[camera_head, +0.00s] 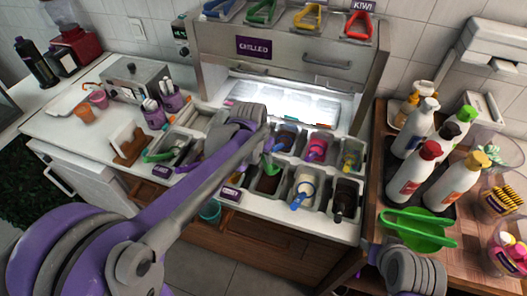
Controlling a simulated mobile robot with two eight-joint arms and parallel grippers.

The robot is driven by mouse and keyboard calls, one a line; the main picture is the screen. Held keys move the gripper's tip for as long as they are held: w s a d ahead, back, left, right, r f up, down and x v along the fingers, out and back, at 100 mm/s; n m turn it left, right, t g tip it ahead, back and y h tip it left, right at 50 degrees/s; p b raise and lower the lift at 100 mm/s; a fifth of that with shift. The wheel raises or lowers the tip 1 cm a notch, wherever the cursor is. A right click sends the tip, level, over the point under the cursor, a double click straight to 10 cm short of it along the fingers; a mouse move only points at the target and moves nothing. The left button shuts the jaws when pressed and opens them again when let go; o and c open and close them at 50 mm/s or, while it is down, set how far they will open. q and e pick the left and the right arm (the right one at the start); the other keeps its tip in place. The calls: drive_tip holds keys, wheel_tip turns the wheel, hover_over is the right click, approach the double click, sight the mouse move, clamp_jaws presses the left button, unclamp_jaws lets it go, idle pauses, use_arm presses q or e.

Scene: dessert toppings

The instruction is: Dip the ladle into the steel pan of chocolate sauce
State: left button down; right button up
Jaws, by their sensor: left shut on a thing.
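A green ladle (270,167) shows just below my left wrist, its lower part over a steel pan (266,196) of dark brown sauce, which looks like the chocolate. I cannot tell whether the ladle touches the sauce. My left gripper (262,150) is shut, apparently on this ladle; my own wrist and forearm hide most of the fingers and grip. Part of my right arm shows at the bottom right, but its gripper fingers do not.
Neighbouring pans hold a white topping with a blue ladle (303,189) and a dark topping (344,198). A pink-filled pan (317,149) is behind. Squeeze bottles (413,170) and a green bowl (412,236) crowd the wooden counter at right.

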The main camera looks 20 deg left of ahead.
sight(267, 170)
use_arm(q)
drive_tip(key=shift+f, duration=1.35)
drive_tip(key=shift+w+d+f+b, duration=0.1)
drive_tip(key=shift+w+f+b, duration=0.35)
drive_tip(key=shift+f, duration=0.25)
drive_tip(key=shift+w+d+f+b, duration=0.1)
drive_tip(key=shift+w+f+b, duration=0.3)
drive_tip(key=shift+f, duration=0.3)
drive_tip(key=shift+w+d+f+b, duration=0.1)
drive_tip(key=shift+w+f+b, duration=0.35)
drive_tip(key=shift+f, duration=0.25)
use_arm(e)
drive_tip(key=shift+g, duration=0.3)
drive_tip(key=shift+s+f, duration=0.4)
drive_tip(key=shift+f, duration=0.25)
drive_tip(key=shift+s+f, duration=0.35)
drive_tip(key=shift+f, duration=0.35)
drive_tip(key=shift+s+f, duration=0.4)
drive_tip(key=shift+f, duration=0.25)
use_arm(q)
drive_tip(key=shift+s+f, duration=0.2)
use_arm(e)
drive_tip(key=shift+f, duration=0.15)
